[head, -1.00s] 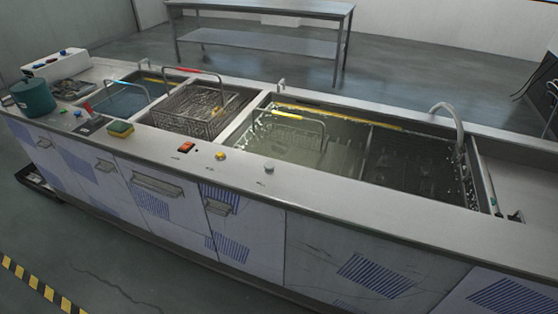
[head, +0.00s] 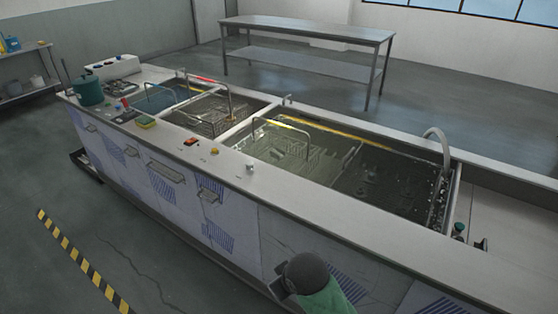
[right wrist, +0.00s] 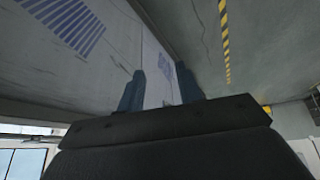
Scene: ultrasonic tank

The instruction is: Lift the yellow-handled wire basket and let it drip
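The wire basket (head: 284,152) sits low in the large tank in the head view, mostly under the cloudy liquid. My left gripper cannot be made out.
A red-handled basket (head: 207,110) stands in the middle basin. A curved spout (head: 440,145) rises at the tank's right.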

